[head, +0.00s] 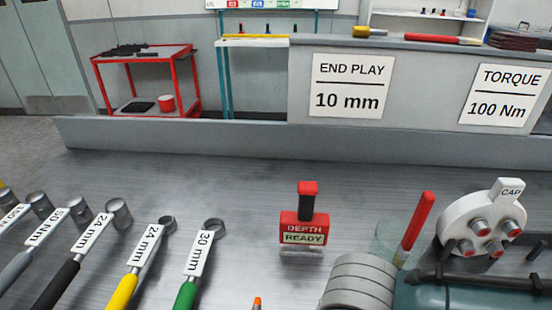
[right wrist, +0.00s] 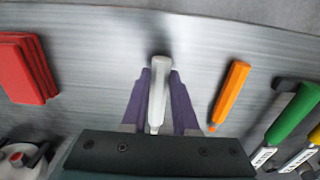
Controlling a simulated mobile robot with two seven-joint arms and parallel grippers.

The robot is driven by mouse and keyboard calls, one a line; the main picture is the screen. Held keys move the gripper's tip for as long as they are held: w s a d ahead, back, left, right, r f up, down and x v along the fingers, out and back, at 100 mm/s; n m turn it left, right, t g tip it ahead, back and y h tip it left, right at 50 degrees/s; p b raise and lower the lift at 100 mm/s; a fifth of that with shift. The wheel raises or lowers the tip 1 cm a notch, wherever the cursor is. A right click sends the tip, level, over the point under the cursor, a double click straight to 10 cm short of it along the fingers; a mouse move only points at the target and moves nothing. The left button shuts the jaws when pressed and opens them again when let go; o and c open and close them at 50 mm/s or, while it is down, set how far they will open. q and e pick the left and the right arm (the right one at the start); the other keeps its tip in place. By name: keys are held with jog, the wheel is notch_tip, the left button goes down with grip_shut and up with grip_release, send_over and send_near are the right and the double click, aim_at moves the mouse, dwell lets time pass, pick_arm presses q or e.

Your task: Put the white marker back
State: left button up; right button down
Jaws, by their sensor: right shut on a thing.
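The white marker (right wrist: 158,95) shows in the right wrist view between the purple fingers of my right gripper (right wrist: 160,92). The gripper is shut on it, with the marker lying lengthwise along the fingers above the grey metal surface. An orange marker (right wrist: 230,93) lies just right of the gripper, apart from it. Its orange tip (head: 257,302) also shows at the bottom edge of the head view. In the head view a red stick (head: 414,228) leans at a clear, greenish cup (head: 388,240); whether it stands inside is unclear. My left gripper is not in view.
Several labelled wrenches, including a green one (head: 190,275), lie at left. A ribbed grey cylinder (head: 360,285) and white cap part (head: 480,222) are at right. A red block (right wrist: 22,70) lies left in the wrist view.

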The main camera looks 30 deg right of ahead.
jog(key=shift+f+b, duration=0.35)
jog(key=shift+f, duration=0.3)
dwell(0.4)
jog(key=c, duration=0.6)
grip_release()
jog(key=shift+r, duration=0.1)
notch_tip(320, 180, up, 10)
jog(key=p, duration=0.3)
jog(key=shift+f, duration=0.2)
jog(key=shift+s+a+r, duration=0.2)
jog(key=shift+a, duration=0.15)
jog(key=s+d+r+n+t, duration=0.2)
jog(key=s+r+n, duration=0.1)
jog(key=r+n, duration=0.15)
jog(key=s+d+r+n+t, duration=0.1)
jog(key=s+d+r+n, duration=0.1)
jog(key=d+r+n, duration=0.3)
notch_tip(320, 180, up, 29)
jog(key=a+m+p, duration=0.1)
jog(key=a+p, duration=0.1)
jog(key=p, duration=2.7)
jog(key=shift+w+a, duration=0.2)
jog(key=shift+a, duration=0.15)
